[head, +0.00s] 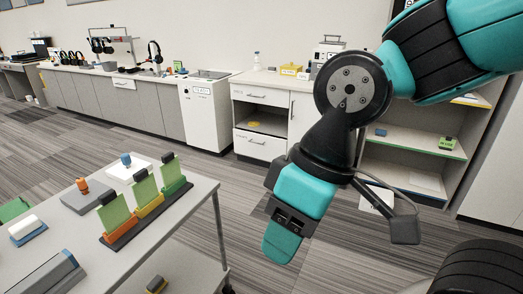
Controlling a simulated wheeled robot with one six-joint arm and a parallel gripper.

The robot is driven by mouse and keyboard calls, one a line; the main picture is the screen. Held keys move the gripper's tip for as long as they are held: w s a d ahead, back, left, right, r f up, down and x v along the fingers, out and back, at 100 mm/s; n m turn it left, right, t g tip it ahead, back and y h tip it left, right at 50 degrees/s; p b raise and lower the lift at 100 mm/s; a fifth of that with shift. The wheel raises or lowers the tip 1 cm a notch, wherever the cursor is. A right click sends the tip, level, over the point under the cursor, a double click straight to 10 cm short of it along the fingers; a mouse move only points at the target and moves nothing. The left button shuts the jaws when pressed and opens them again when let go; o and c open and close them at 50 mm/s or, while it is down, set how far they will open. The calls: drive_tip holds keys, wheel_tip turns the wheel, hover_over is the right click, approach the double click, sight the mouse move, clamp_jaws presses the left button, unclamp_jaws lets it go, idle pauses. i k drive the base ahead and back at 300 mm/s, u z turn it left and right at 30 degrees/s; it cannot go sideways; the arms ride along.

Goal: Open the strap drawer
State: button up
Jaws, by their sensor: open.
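A white cabinet in the middle of the head view has an upper drawer (272,102) and a lower drawer (270,151), each with a dark bar handle. Both look shut. Small labels on them are too small to read, so I cannot tell which is the strap drawer. Another drawer front (124,84) shows in the far counter at the left. My gripper (283,242) points down over the floor, in front of the cabinet and well apart from it. It is open and empty, its fingers seen almost edge-on.
A grey cart (176,228) at the lower left bears a rack of green cards (146,196) and small blocks. An open shelf unit (410,147) stands right of the cabinet, partly behind my arm. A white appliance (203,115) stands left of it. Striped carpet between is clear.

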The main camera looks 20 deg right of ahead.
sight(267, 139)
drive_tip(key=u, duration=0.05)
drive_tip(key=k, duration=0.15)
drive_tip(key=z, duration=0.25)
drive_tip(key=i, duration=1.45)
drive_tip(key=z, duration=0.7)
drive_tip(key=i, duration=1.75)
drive_tip(key=u, duration=0.35)
drive_tip(key=i, duration=0.95)
drive_tip(key=u, duration=0.05)
